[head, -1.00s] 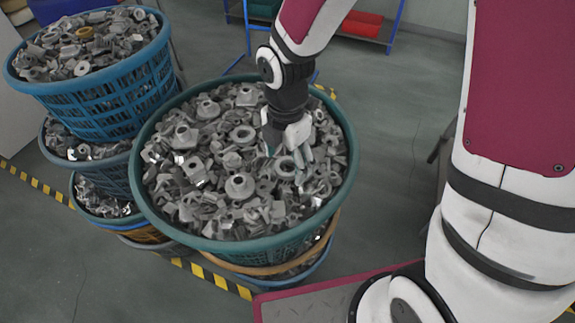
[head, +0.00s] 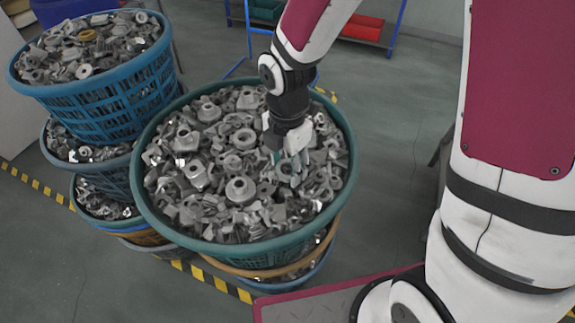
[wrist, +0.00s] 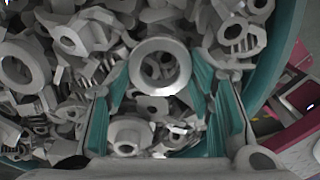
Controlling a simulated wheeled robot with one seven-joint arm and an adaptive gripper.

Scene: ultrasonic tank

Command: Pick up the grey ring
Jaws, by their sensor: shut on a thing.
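The grey ring (wrist: 160,45) is in the middle of the wrist view, a thick round band with a wide hole. My gripper (wrist: 158,80) has its teal fingers on the left and right of the ring, shut on it. In the head view my gripper (head: 288,168) reaches down into the right part of the top green basket (head: 140,190). The fingers and neighbouring parts hide most of the ring there. The ring is still among the other grey parts; I cannot tell whether it is clear of them.
Many loose grey metal parts (head: 240,188) fill the basket around my gripper. A blue basket (head: 100,105) of similar parts stands at the left. A rack with a red bin (head: 362,27) is behind. Open floor (head: 400,100) lies to the right.

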